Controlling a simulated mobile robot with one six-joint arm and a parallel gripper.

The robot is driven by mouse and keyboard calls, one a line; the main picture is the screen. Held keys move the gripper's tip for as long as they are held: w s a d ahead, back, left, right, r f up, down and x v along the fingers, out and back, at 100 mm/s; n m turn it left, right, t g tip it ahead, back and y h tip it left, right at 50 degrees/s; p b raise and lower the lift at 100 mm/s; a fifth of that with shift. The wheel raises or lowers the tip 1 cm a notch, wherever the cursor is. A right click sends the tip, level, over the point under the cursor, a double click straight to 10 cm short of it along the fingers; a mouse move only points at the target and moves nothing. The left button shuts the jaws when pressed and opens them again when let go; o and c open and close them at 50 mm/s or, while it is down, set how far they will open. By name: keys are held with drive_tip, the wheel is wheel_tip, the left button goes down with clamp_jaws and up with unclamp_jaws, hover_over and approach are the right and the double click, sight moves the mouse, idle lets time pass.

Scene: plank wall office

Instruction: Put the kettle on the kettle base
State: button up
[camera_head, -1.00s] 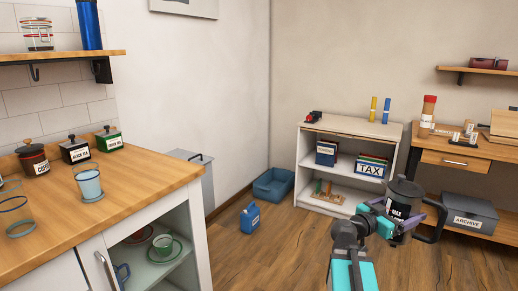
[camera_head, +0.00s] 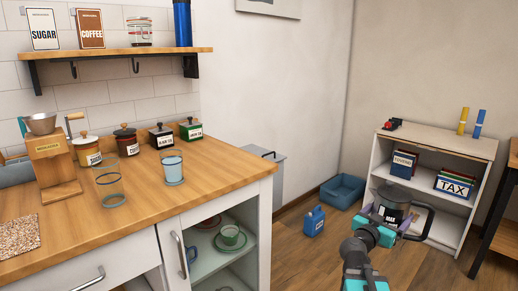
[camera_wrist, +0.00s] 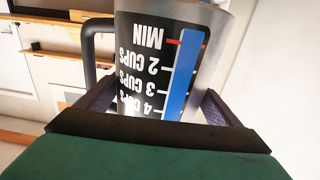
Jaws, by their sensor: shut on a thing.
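In the wrist view the kettle (camera_wrist: 215,22) fills the middle, with a blue level strip and cup marks whose lettering appears upside down. My gripper (camera_head: 380,222) is shut on the kettle's body, with one finger on each side. In the wrist view my gripper (camera_wrist: 155,105) shows both fingers against it. I cannot make out the kettle base in either view.
A wooden counter (camera_head: 120,215) at the left carries a coffee grinder (camera_head: 52,165), two glasses, several labelled jars and a speckled mat (camera_head: 18,236). A wall shelf (camera_head: 120,54) hangs above. A blue jug (camera_head: 314,221) and a blue bin (camera_head: 342,190) stand on the floor.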

drive_tip(key=w+a+r+n+t+y, duration=0.2)
drive_tip(key=w+a+n+y, duration=0.1)
drive_tip(key=a, duration=0.6)
drive_tip(key=w+a+r+n+t+y, duration=0.2)
drive_tip(key=w+a+n+y, duration=0.1)
drive_tip(key=a, duration=0.6)
drive_tip(key=w+a+r+n+t+y, duration=0.2)
drive_tip(key=w+a+y, duration=0.3)
drive_tip(key=a, duration=0.4)
drive_tip(key=shift+a+r+n+t+y, duration=0.25)
drive_tip(key=shift+n+y, duration=0.35)
drive_tip(key=shift+y, duration=0.3)
drive_tip(key=shift+a+r+y, duration=0.3)
drive_tip(key=shift+a+r, duration=0.05)
drive_tip(key=shift+r, duration=0.15)
drive_tip(key=shift+w+a+r+n+y, duration=0.1)
drive_tip(key=shift+a+r+n+y, duration=0.1)
drive_tip(key=shift+r, duration=0.45)
drive_tip(key=shift+a+r+n+y, duration=0.1)
drive_tip(key=shift+r+n, duration=0.1)
drive_tip(key=shift+r, duration=0.4)
